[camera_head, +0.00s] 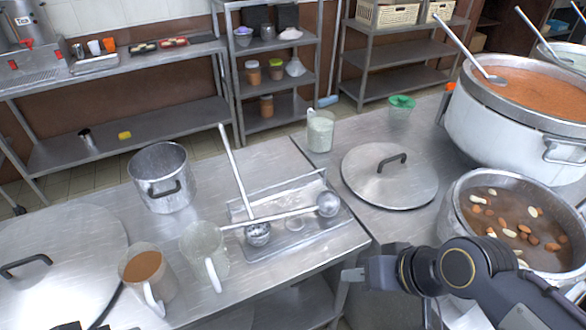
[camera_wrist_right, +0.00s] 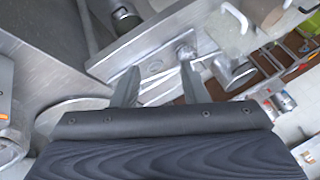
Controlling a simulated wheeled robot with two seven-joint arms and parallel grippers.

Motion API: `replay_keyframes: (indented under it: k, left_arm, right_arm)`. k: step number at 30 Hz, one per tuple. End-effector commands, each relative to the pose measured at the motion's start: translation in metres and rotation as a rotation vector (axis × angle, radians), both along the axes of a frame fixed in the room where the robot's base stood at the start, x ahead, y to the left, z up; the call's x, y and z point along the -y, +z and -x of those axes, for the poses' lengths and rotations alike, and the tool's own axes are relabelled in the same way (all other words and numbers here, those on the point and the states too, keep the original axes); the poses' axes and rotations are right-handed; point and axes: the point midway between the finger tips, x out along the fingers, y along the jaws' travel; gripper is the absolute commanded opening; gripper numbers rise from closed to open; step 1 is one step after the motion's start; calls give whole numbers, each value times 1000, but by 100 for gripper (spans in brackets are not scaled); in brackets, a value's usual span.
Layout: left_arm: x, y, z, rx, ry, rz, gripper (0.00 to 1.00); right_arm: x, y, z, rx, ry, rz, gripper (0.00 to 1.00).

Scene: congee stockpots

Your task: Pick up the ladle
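Two metal ladles lie crossed on a shallow metal tray (camera_head: 290,262) on the steel table in the head view. One ladle (camera_head: 236,172) has its bowl at the tray's near side and its handle pointing away. The other ladle (camera_head: 327,204) has its bowl at the tray's right and its handle reaching left to the clear measuring cup. My right gripper (camera_head: 352,276) is right of and nearer than the tray, apart from both ladles. In the right wrist view its fingers (camera_wrist_right: 158,86) are spread and empty. Dark parts at the head view's bottom left edge may be my left gripper.
A pot (camera_head: 160,180), a clear cup (camera_head: 205,250) and a cup of brown liquid (camera_head: 146,275) stand left of the tray. A lid (camera_head: 390,177) lies right. A large pot (camera_head: 505,125) and a pot with floating pieces (camera_head: 512,228) stand at the far right.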

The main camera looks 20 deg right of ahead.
Motion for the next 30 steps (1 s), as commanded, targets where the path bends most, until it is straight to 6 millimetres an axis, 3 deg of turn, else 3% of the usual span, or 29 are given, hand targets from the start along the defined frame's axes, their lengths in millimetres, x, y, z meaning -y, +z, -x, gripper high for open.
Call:
replay_keyframes:
  k: [5, 8, 12, 15, 21, 25, 30]
  left_arm:
    - [0, -38, 0, 0, 0, 0, 36]
    - [0, -60, 0, -1, 0, 0, 36]
    - [0, -88, 0, 0, 0, 0, 36]
    - [0, -109, 0, 0, 0, 0, 36]
    - [0, -146, 0, 0, 0, 0, 36]
    - [0, -161, 0, 0, 0, 0, 36]
    - [0, -166, 0, 0, 0, 0, 36]
  right_arm:
    - [-16, -45, -64, 79, -86, -24, 40]
    - [-38, -72, -108, 159, -139, -93, 40]
    - [-80, -108, -158, 261, -204, -268, 40]
    - [-114, -132, -183, 315, -253, -443, 40]
    - [-169, -169, -207, 359, -398, -873, 40]
    - [-182, -180, -211, 361, -503, -1104, 40]
    - [-184, -181, -213, 367, -572, -1241, 40]
